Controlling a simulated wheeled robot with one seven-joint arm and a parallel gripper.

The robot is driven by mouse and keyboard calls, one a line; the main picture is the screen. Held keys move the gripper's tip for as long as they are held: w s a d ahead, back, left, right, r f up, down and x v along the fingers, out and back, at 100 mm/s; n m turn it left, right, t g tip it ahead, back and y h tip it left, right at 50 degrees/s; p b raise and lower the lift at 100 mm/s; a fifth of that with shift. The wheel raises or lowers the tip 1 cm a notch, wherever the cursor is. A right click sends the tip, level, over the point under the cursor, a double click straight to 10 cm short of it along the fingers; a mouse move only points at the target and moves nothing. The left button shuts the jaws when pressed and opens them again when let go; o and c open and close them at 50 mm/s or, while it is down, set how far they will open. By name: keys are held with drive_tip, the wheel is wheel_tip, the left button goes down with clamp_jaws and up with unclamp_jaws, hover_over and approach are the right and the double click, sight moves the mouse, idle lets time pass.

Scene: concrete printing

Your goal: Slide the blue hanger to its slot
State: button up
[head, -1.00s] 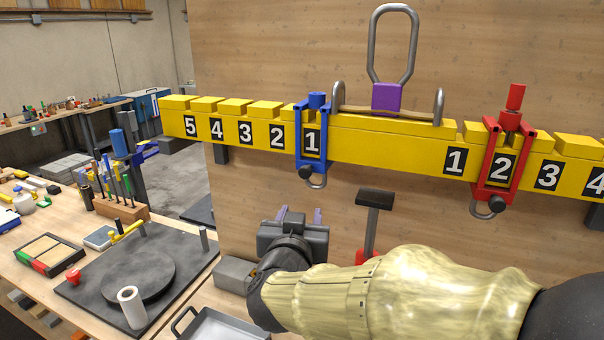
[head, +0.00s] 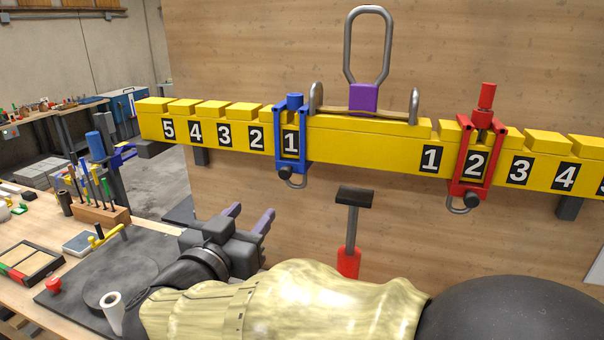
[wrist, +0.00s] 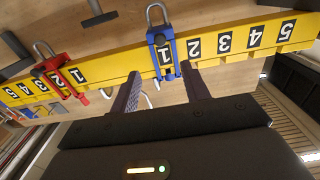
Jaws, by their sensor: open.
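The blue hanger (head: 292,138) sits around the yellow beam (head: 360,143) at the number 1 on the left side, its grey ring hanging below. It also shows in the wrist view (wrist: 163,55), upside down. The left side's slots run 1 to 5 outward to the left, with notches along the beam's top. My gripper (head: 250,218) is below and left of the blue hanger, fingers apart and empty. In the wrist view my fingers (wrist: 162,90) point toward the beam, with the hanger beyond and between them, not touching.
A red hanger (head: 475,155) sits at number 2 on the right side. A purple block with a grey lifting loop (head: 364,97) stands on the beam's middle. A red-handled hammer (head: 350,235) is below the beam. A bench with tools (head: 100,212) lies at left.

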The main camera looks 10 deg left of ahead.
sight(284, 175)
drive_tip(key=w+p, duration=0.1)
drive_tip(key=w, duration=0.3)
drive_tip(key=w+p, duration=0.2)
drive_tip(key=w, duration=0.3)
drive_tip(key=w+d+p, duration=0.1)
drive_tip(key=w+p, duration=0.1)
drive_tip(key=w, duration=0.3)
drive_tip(key=shift+w+r, duration=0.1)
drive_tip(key=shift+w, duration=0.1)
drive_tip(key=shift+w+d+p, duration=0.1)
drive_tip(key=shift+w+p, duration=0.2)
drive_tip(key=shift+w, duration=0.15)
drive_tip(key=shift+c, duration=0.5)
clamp_jaws()
